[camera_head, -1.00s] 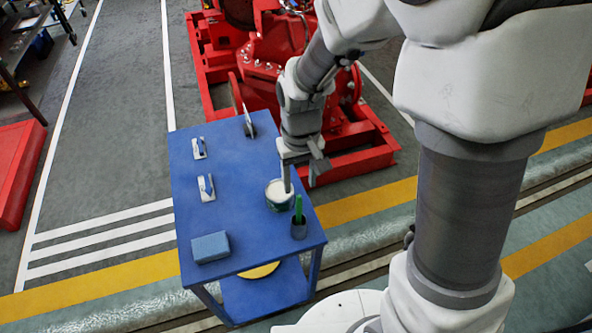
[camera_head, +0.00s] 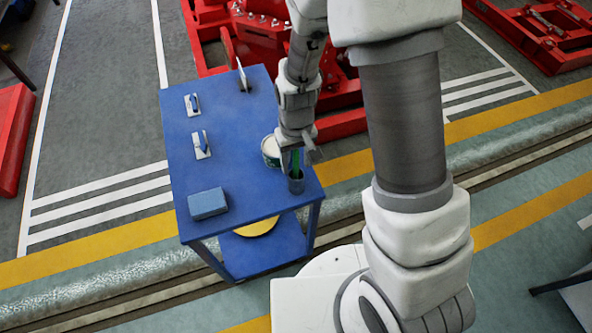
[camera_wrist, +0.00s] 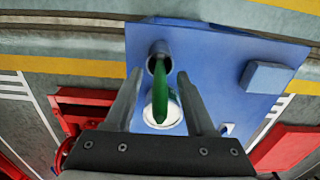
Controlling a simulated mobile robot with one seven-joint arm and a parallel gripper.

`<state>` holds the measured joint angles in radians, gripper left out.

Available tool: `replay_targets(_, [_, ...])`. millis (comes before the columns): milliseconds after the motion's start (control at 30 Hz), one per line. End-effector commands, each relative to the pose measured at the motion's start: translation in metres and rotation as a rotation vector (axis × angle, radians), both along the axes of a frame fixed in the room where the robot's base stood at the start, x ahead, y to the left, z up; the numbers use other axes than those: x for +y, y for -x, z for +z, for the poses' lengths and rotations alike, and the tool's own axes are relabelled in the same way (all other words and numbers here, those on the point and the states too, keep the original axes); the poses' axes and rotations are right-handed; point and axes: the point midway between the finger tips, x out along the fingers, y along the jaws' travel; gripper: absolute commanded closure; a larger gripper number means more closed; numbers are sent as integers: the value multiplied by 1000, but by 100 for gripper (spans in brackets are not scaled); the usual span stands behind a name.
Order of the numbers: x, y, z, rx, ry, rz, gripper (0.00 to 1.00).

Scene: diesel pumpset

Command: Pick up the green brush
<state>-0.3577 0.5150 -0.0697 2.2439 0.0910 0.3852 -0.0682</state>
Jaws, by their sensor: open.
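The green brush (camera_head: 295,162) stands in a small grey cup (camera_head: 296,182) near the right front corner of the blue table. In the wrist view the green brush (camera_wrist: 160,95) shows as a green handle rising from the cup (camera_wrist: 158,58), between the two fingers. My gripper (camera_head: 299,153) is just above the cup, its fingers spread around the upper handle. In the wrist view my gripper (camera_wrist: 158,80) is open, with a gap on each side of the handle. The bristle end is hidden in the cup.
A white-topped tin (camera_head: 270,151) stands close behind the cup. The blue table (camera_head: 232,165) also bears a blue-grey block (camera_head: 208,203), two trowel-like tools (camera_head: 201,144) and an upright tool (camera_head: 242,75) at the back. Red machinery (camera_head: 262,40) stands behind the table.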

Motion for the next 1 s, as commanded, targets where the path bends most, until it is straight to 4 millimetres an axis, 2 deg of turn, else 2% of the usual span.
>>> replay_targets(133, [0, 0, 0, 0, 0, 0, 45])
replay_targets(167, [0, 0, 0, 0, 0, 0, 48])
replay_targets(400, [0, 0, 1, 0, 0, -1, 91])
replay_targets(467, [0, 0, 1, 0, 0, -1, 100])
replay_targets(867, [0, 0, 1, -1, 0, -1, 100])
replay_targets(1000, [0, -1, 13, -4, -1, -1, 100])
